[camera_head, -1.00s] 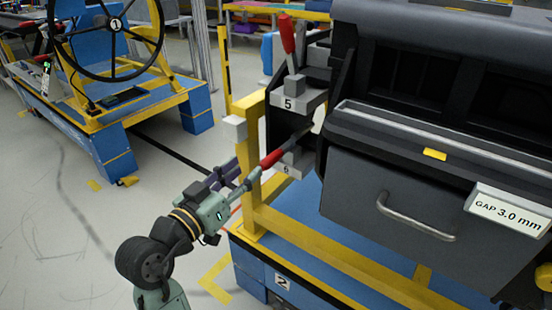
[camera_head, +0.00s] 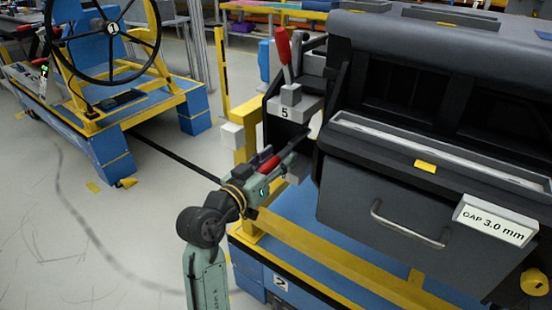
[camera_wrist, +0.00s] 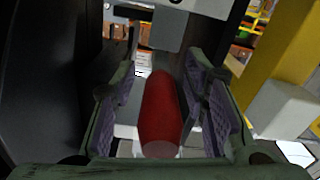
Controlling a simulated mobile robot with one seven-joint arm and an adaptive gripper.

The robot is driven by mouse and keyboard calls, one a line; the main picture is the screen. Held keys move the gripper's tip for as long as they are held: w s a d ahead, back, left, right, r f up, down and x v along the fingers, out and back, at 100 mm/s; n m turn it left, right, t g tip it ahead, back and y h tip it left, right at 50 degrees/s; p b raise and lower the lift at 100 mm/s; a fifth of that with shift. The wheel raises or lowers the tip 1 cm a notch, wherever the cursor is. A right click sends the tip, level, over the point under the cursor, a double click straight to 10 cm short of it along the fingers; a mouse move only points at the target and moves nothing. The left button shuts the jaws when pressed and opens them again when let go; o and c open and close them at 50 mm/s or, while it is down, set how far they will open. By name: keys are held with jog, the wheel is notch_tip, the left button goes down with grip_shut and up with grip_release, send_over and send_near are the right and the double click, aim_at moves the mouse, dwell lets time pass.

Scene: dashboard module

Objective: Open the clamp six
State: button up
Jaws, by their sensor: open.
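The red handle (camera_head: 268,164) of the lower clamp lies at a slant below the clamp marked 5, at the left side of the dark dashboard module. It also shows in the wrist view as a red grip (camera_wrist: 162,112) pointing toward the camera. My gripper (camera_wrist: 160,78) is open, with one purple-padded finger on each side of the red grip. Gaps show between the grip and both pads. In the head view my gripper (camera_head: 272,158) partly covers the handle, and the clamp's number plate is hidden.
Clamp 5 (camera_head: 288,100) stands just above with its red lever upright. A yellow post with a white block (camera_head: 232,136) stands close left of my gripper. The drawer front (camera_head: 380,205) with a metal handle is to the right. Open floor lies left.

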grip_shut()
dwell(0.5)
dwell(0.3)
